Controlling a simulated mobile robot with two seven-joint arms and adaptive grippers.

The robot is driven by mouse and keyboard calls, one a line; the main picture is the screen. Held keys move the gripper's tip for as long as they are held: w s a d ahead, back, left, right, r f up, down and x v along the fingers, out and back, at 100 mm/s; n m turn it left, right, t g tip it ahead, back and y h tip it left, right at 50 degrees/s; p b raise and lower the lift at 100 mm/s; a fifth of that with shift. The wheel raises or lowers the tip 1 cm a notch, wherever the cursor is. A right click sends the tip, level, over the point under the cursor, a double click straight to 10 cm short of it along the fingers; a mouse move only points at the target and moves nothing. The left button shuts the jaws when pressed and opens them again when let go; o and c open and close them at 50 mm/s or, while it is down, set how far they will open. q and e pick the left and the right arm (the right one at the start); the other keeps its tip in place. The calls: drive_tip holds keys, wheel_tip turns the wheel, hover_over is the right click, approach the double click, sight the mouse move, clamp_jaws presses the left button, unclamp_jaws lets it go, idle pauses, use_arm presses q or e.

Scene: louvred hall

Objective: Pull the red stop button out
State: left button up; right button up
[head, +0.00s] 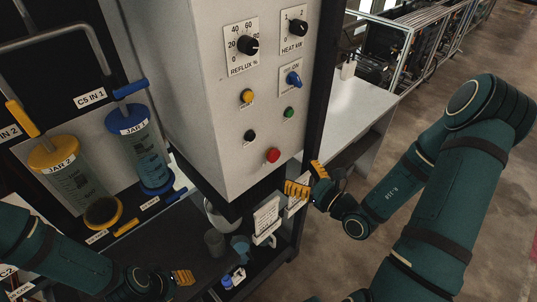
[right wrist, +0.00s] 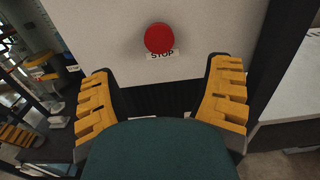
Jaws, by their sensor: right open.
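The red stop button (head: 273,155) sits low on the front of the pale control box (head: 210,110) in the head view. In the right wrist view the red button (right wrist: 159,38) is at the top centre, above a label reading STOP. My right gripper (head: 305,179) is to the right of and below the button, by the box's lower corner. In the right wrist view its yellow-padded fingers (right wrist: 162,100) are spread wide with nothing between them, apart from the button. My left gripper (head: 183,277) is low at the left, and its finger opening is not clear.
The box also bears a yellow button (head: 247,96), a black button (head: 249,135), a green button (head: 289,112), a blue switch (head: 293,78) and two dials. Jars (head: 139,140) stand at the left. A pale table (head: 350,115) is behind at the right. White-labelled items (head: 266,217) hang below the box.

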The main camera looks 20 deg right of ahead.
sight(275, 157)
drive_tip(key=shift+b+x, duration=0.35)
drive_tip(key=shift+x, duration=3.65)
drive_tip(key=shift+x, duration=0.8)
clamp_jaws()
drive_tip(key=shift+s, duration=0.25)
drive_tip(key=shift+c, duration=0.4)
unclamp_jaws()
